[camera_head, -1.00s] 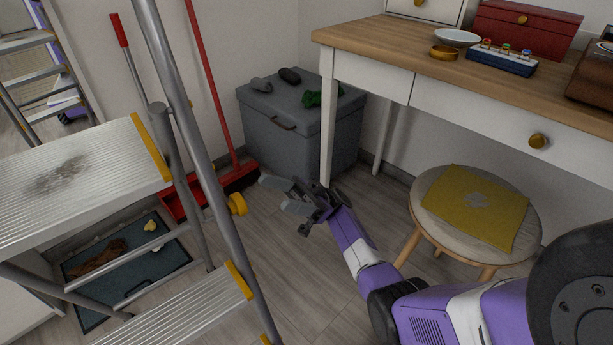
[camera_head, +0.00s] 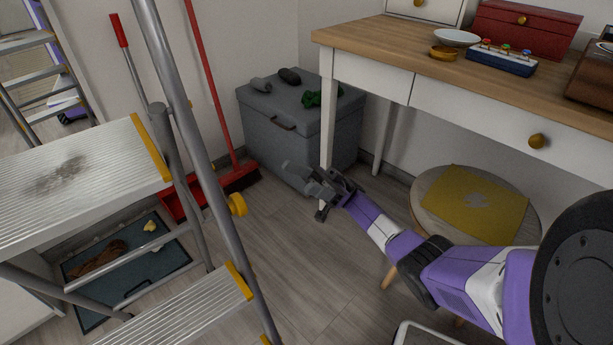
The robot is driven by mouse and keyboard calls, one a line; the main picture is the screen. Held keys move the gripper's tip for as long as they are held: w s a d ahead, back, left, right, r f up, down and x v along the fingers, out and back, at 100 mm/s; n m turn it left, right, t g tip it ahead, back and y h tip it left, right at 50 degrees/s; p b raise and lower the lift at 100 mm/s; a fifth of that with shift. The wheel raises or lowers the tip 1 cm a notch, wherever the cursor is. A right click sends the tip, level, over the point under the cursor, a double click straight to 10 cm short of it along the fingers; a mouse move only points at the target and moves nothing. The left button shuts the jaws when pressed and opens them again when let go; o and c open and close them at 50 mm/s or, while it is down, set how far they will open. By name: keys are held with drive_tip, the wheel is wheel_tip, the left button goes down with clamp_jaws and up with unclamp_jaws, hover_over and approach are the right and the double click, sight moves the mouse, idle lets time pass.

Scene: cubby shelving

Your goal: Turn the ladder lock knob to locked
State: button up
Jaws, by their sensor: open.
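The ladder (camera_head: 190,120) stands at the left, with a grey metal rail and ribbed steps edged in yellow. A yellow lock knob (camera_head: 237,205) sits on the right side of its front rail, below the upper step. I cannot tell its exact turned position. My gripper (camera_head: 297,176) is open and empty, to the right of the knob and apart from it, in front of the grey bin. My purple and white arm reaches to it from the lower right.
A grey lidded bin (camera_head: 270,135) stands at the back. A red broom (camera_head: 215,100) leans behind the ladder. A wooden-topped desk (camera_head: 400,45) and a stool with a yellow cloth (camera_head: 474,203) are at the right. Floor (camera_head: 310,270) between ladder and stool is clear.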

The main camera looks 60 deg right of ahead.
drive_tip(key=shift+s+d, duration=0.15)
drive_tip(key=shift+d, duration=0.2)
drive_tip(key=shift+f, duration=0.1)
idle(0.5)
